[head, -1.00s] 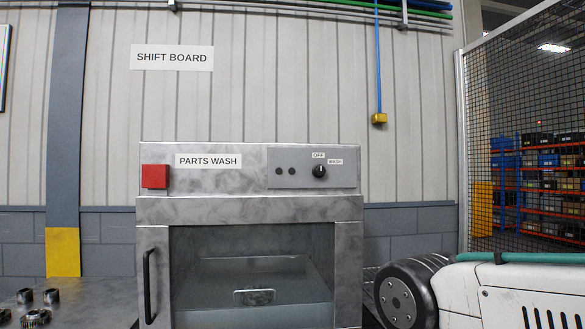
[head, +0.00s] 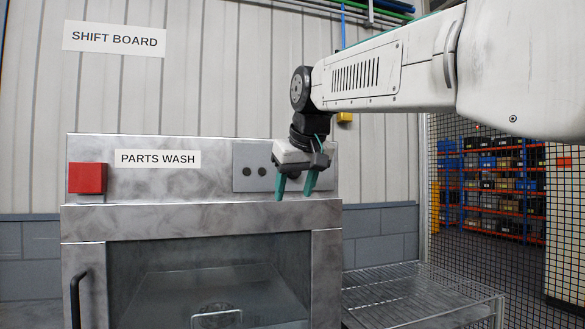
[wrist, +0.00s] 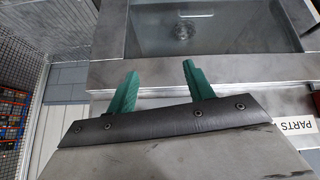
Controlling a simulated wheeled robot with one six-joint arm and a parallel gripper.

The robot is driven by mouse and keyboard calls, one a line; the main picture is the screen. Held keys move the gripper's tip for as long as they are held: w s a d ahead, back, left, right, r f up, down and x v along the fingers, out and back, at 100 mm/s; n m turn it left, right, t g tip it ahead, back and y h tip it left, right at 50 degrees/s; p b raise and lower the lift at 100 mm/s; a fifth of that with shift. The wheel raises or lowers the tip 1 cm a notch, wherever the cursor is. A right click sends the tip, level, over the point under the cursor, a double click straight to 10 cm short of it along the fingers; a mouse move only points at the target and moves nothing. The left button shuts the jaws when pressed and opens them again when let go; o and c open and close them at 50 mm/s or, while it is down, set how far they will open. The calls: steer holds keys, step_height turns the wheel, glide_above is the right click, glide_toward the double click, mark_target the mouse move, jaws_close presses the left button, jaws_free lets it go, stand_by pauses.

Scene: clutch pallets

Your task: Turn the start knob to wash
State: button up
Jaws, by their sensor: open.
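The parts washer (head: 160,217) is a scuffed grey metal box with a "PARTS WASH" label (head: 158,159). Its control panel (head: 242,184) is at the upper right, with two dark round spots showing. The start knob and its OFF and WASH labels are hidden behind my gripper in the head view, and the knob does not show in the wrist view. My gripper (head: 294,190) points down in front of the panel's right part, its two teal fingers apart with nothing between them. In the wrist view my gripper (wrist: 160,68) is open over the washer's top front edge.
A red block (head: 87,178) is on the washer's upper left. The washer's glass door (head: 150,265) has a dark handle (head: 76,300) at left. A wire rack (head: 410,290) stands to the right. A mesh fence (head: 480,230) is farther right.

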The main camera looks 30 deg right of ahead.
steer(key=w+d+r+t+h, duration=0.1)
steer(key=w+d+r+t, duration=0.1)
steer(key=w+d+r, duration=0.6)
steer(key=x, duration=0.3)
steer(key=a+x, duration=0.1)
steer(key=shift+w+d+f, duration=0.15)
steer(key=shift+w+f, duration=0.05)
steer(key=shift+f, duration=0.15)
steer(key=c, duration=0.8)
